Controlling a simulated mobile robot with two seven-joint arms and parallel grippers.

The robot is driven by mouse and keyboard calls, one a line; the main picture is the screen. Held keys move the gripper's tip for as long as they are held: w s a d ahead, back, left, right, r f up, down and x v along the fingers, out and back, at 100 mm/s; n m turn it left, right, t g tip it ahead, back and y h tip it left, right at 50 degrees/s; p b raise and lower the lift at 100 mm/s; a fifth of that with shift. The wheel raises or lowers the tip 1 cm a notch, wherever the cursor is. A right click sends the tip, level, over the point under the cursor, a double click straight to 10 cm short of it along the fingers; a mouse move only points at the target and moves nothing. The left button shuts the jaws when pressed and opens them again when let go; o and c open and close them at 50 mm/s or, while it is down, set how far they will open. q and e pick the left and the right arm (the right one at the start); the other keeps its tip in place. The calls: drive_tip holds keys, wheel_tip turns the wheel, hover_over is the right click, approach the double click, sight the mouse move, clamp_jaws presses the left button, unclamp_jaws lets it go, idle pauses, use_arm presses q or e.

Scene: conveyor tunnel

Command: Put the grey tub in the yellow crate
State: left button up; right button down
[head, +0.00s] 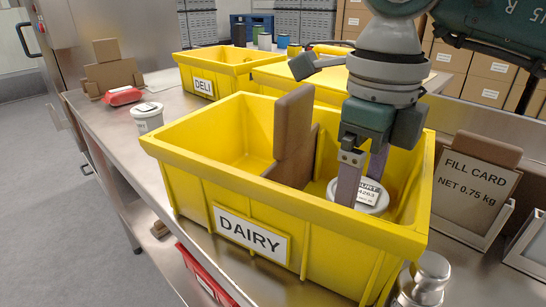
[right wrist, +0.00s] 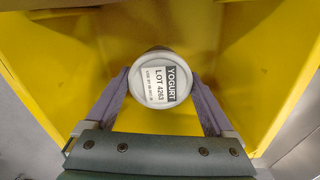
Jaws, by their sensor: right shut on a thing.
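A grey-white tub (head: 370,193) with a YOGURT label on its lid is inside the front yellow crate (head: 190,168), which is marked DAIRY. My right gripper (head: 361,185) reaches down into the crate's right part and is shut on the tub. In the right wrist view the tub (right wrist: 161,77) sits between the two fingers of my right gripper (right wrist: 160,85), lid facing the camera. I cannot tell whether the tub touches the crate floor. Another pale tub (head: 148,117) stands on the counter left of the crate. My left gripper is not in view.
A brown upright piece (head: 293,137) stands inside the DAIRY crate, left of the tub. A DELI crate (head: 203,82) is behind. A red pack (head: 122,96) lies at the left. A fill card (head: 474,185) and a metal weight (head: 428,278) are at the right.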

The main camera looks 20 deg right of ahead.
sight(360, 192)
drive_tip(key=shift+f, duration=0.1)
drive_tip(key=shift+f, duration=0.2)
unclamp_jaws()
wheel_tip(360, 192, up, 12)
drive_tip(key=p, duration=0.1)
drive_tip(key=shift+r, duration=0.25)
